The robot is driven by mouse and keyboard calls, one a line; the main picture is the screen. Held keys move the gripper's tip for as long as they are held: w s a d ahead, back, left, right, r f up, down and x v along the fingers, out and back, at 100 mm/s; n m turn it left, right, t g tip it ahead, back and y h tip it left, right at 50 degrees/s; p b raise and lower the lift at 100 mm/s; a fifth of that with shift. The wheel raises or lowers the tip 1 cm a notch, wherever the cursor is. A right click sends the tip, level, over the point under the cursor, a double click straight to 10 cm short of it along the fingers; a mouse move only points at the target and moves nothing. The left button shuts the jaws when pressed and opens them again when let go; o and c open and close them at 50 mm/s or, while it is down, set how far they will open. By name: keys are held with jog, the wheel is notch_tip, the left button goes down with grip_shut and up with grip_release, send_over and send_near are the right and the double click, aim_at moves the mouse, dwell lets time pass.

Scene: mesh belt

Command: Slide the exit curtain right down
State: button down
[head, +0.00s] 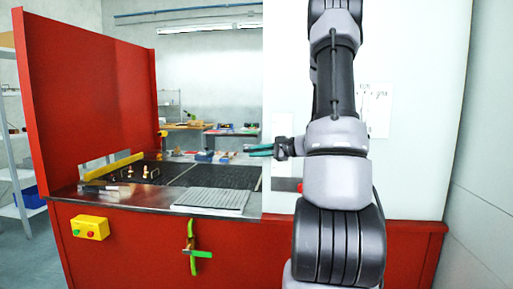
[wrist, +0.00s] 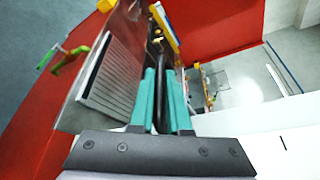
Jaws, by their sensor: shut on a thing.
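My gripper (head: 258,150) has teal fingers and is at the left edge of a large white upright panel, above the bench. In the wrist view my gripper (wrist: 163,95) is shut on a thin dark strip (wrist: 166,60) that runs between the fingers and past their tips. This strip looks like part of the exit curtain, but most of it is hidden, and I cannot tell how far down the curtain is. The dark mesh belt (head: 225,177) lies on the bench behind a grey ribbed plate (head: 213,198).
The white panel (head: 420,130) stands behind my arm. A red wall (head: 90,85) closes off the left side. A yellow button box (head: 90,227) and a green-handled part (head: 193,250) are on the red front. Small items lie on the belt's left part.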

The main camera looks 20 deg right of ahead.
notch_tip(320, 180, down, 8)
jog(key=shift+f, duration=0.25)
jog(key=shift+s, duration=0.15)
jog(key=c, duration=0.9)
grip_release()
jog(key=shift+f, duration=0.1)
jog(key=shift+d, duration=0.1)
jog(key=v, duration=1)
jog(key=shift+s+d+r, duration=0.1)
jog(key=shift+s+r, duration=0.1)
jog(key=shift+r, duration=0.05)
